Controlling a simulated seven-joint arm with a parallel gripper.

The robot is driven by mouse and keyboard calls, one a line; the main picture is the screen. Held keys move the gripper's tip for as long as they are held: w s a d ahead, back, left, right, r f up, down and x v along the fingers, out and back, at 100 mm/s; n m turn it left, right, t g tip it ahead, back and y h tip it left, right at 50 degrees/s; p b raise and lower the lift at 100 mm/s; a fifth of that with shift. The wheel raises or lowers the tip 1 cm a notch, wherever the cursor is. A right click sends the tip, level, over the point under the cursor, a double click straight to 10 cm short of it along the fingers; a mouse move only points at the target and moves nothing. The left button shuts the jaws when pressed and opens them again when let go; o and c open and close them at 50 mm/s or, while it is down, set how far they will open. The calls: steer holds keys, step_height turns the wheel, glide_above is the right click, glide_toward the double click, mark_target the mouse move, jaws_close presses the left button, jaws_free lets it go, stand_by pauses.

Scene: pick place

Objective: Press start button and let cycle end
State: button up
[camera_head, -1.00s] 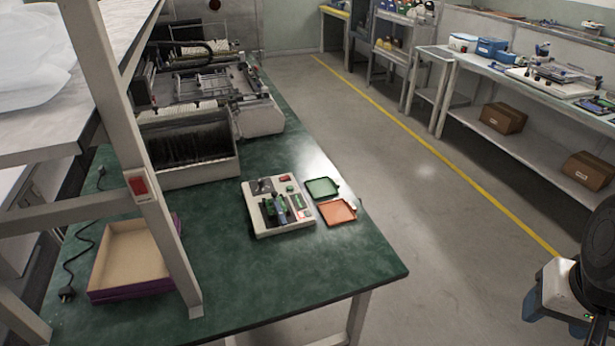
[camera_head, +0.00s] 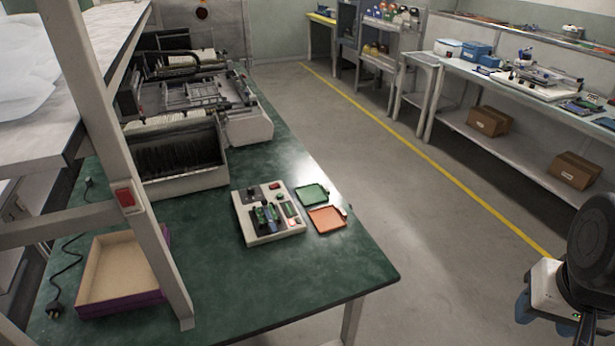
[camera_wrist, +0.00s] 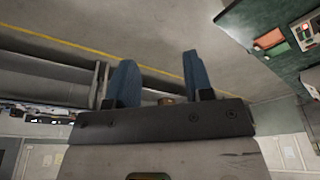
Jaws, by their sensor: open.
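A light-coloured control box (camera_head: 267,232) with buttons stands on the green table (camera_head: 290,290). A red button (camera_head: 274,186) and a green button (camera_head: 281,196) show near its far right corner; which one is the start button I cannot tell. A dark and green fixture sits in the middle of the box. In the wrist view the box (camera_wrist: 308,33) shows at the upper right edge. My gripper (camera_wrist: 157,75) is open and empty, its two blue fingers apart, well away from the box. In the head view part of my arm is at the lower right.
A green tray (camera_head: 311,196) and an orange tray (camera_head: 327,219) lie right of the box. A machine (camera_head: 190,110) stands behind. The table's front is clear.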

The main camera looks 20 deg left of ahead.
jaws_close()
stand_by(1.5)
